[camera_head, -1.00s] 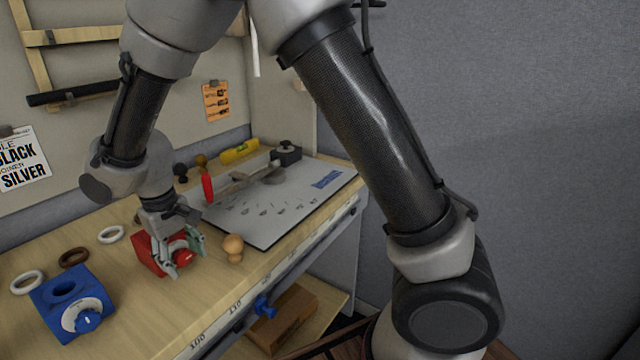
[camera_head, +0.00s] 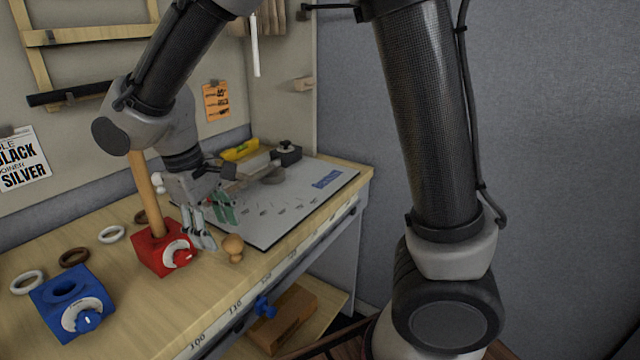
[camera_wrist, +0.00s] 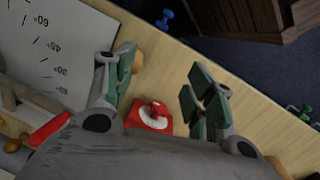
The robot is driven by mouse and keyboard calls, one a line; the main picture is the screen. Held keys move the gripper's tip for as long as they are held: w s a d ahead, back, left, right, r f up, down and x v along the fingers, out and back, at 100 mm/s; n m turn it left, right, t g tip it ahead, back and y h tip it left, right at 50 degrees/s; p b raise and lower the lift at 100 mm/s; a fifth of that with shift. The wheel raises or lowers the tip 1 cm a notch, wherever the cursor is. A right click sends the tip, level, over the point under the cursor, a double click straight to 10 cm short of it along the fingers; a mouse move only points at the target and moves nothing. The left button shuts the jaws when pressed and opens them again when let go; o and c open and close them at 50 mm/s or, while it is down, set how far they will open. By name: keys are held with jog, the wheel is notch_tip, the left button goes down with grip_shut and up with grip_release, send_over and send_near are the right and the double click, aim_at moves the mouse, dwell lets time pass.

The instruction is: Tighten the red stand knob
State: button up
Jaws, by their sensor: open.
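The red stand (camera_head: 152,252) sits on the table, and a wooden rod (camera_head: 146,190) rises from its top, leaning slightly. The red knob (camera_head: 181,257) is on its front face over a white dial. The stand (camera_wrist: 140,121) and knob (camera_wrist: 158,108) also show in the wrist view, near the gripper's base between the fingers. My gripper (camera_head: 214,222) is open and empty, to the right of the red stand and apart from the knob. Its green-padded fingers are spread in the wrist view (camera_wrist: 163,78).
A blue stand (camera_head: 62,300) with a blue knob is front left, near several rings (camera_head: 111,234). A wooden peg (camera_head: 233,247) stands right of the red stand, close to my gripper. A marked grey board (camera_head: 290,205) lies behind. The table's front edge is close.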

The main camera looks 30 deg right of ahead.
jog(key=s+d+r+m+y, duration=0.1)
jog(key=s+d+r, duration=0.2)
jog(key=d, duration=0.6)
jog(key=s+d+r+m+t+y, duration=0.1)
jog(key=s+d+r+m, duration=0.1)
jog(key=d, duration=0.8)
jog(key=shift+s+d+r, duration=0.2)
jog(key=shift+s+r, duration=0.5)
jog(key=shift+r, duration=0.5)
